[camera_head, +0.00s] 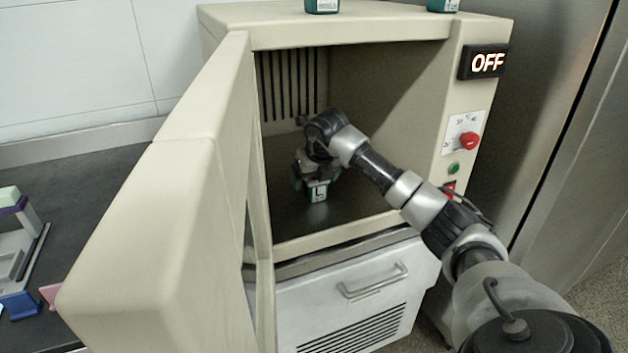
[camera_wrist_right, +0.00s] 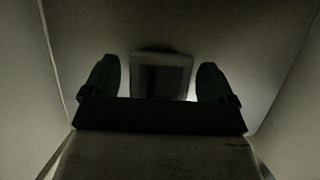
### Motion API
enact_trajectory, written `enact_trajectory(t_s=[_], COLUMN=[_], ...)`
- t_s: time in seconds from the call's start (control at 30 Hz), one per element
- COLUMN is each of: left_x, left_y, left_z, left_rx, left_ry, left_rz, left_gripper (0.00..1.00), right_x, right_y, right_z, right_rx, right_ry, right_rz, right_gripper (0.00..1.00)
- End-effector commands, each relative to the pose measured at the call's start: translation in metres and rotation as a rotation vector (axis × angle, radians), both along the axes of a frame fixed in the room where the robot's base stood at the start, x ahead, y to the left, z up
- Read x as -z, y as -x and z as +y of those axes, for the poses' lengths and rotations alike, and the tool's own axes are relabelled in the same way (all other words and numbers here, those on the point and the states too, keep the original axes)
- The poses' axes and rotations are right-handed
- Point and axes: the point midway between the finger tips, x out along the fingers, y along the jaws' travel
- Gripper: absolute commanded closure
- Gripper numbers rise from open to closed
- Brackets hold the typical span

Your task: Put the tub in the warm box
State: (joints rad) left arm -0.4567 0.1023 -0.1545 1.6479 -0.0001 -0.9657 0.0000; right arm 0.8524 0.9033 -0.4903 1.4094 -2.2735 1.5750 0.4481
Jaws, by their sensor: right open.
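The warm box (camera_head: 350,18) stands with its door (camera_head: 165,215) swung wide open to the left. A small tub (camera_head: 319,192) with a pale label marked L stands on the dark floor inside the box. My right arm reaches in through the opening, and my right gripper (camera_head: 312,180) is at the tub. In the right wrist view the tub (camera_wrist_right: 163,75) sits between the two green fingertips of my right gripper (camera_wrist_right: 158,82). Gaps show on both sides, so the gripper is open around it. My left gripper is not in view.
A black display (camera_head: 484,62) reads OFF above a red knob (camera_head: 468,141) and a green button (camera_head: 453,169). Two green containers (camera_head: 322,5) (camera_head: 442,5) stand on top of the box. A dark counter (camera_head: 85,195) with a rack lies left, partly behind the door.

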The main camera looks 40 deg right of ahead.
Motion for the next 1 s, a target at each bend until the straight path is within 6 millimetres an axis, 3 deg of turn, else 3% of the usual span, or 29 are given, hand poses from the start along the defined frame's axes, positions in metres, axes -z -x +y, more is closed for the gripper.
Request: enact_trajectory(t_s=[0.3,0.5,1.0], left_x=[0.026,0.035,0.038], left_y=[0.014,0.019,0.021], left_z=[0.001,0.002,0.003], left_rx=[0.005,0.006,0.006], left_ry=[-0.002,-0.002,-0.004], left_rz=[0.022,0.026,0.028], left_gripper=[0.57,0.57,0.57], right_x=[-0.067,-0.093,-0.100], right_y=[0.025,0.036,0.040], right_z=[0.007,0.011,0.012], right_rx=[0.001,0.001,0.001], right_ry=[0.003,0.002,0.001], right_rz=[-0.004,-0.001,0.002], right_gripper=[0.13,0.13,0.13])
